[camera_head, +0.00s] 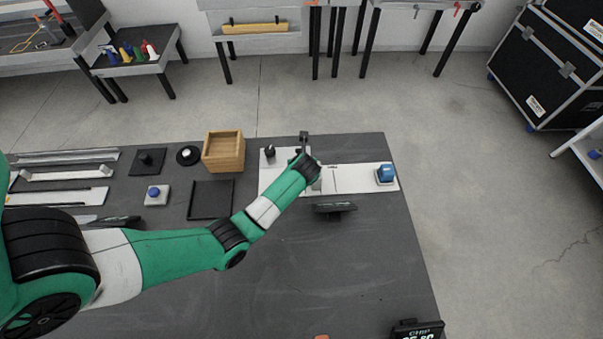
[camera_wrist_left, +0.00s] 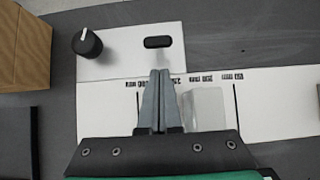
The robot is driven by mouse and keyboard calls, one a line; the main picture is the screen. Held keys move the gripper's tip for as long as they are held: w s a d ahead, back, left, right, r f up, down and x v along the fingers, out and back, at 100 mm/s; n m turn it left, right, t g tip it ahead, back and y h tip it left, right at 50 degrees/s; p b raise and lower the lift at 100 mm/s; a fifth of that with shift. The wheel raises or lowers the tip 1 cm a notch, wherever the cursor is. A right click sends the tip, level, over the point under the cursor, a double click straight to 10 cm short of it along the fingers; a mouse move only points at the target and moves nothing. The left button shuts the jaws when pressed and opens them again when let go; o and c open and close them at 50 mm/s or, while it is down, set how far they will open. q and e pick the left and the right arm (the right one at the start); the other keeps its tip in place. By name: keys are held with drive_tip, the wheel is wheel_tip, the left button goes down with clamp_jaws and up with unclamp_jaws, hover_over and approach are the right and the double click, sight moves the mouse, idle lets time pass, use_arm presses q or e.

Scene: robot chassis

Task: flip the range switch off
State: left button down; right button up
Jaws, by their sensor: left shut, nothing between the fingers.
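A white panel (camera_wrist_left: 112,68) carries a black knob (camera_wrist_left: 87,43) with a white pointer line and, to its right, a small black oval part (camera_wrist_left: 158,42), possibly the range switch; I cannot tell its position. My left gripper (camera_wrist_left: 160,74) is shut and empty. Its fingertips appear just below the oval part in the wrist view; whether they touch is unclear. In the head view the knob (camera_head: 270,152) shows left of my left wrist, which covers the oval part. My right gripper is not in view.
A white strip (camera_wrist_left: 270,105) with a printed scale and a pale block (camera_wrist_left: 205,108) lies beside the fingers. A blue-topped part (camera_head: 386,173) sits at the strip's right end. A wooden box (camera_head: 223,151) stands left of the panel. The front right tabletop is mostly clear.

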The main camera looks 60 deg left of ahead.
use_arm(q)
drive_tip(key=shift+w+a+r, duration=0.3)
drive_tip(key=shift+a+r, duration=0.1)
drive_tip(key=shift+a, duration=0.35)
drive_tip(key=shift+r, duration=0.1)
drive_tip(key=shift+a+r+p, duration=0.15)
drive_tip(key=shift+p, duration=0.2)
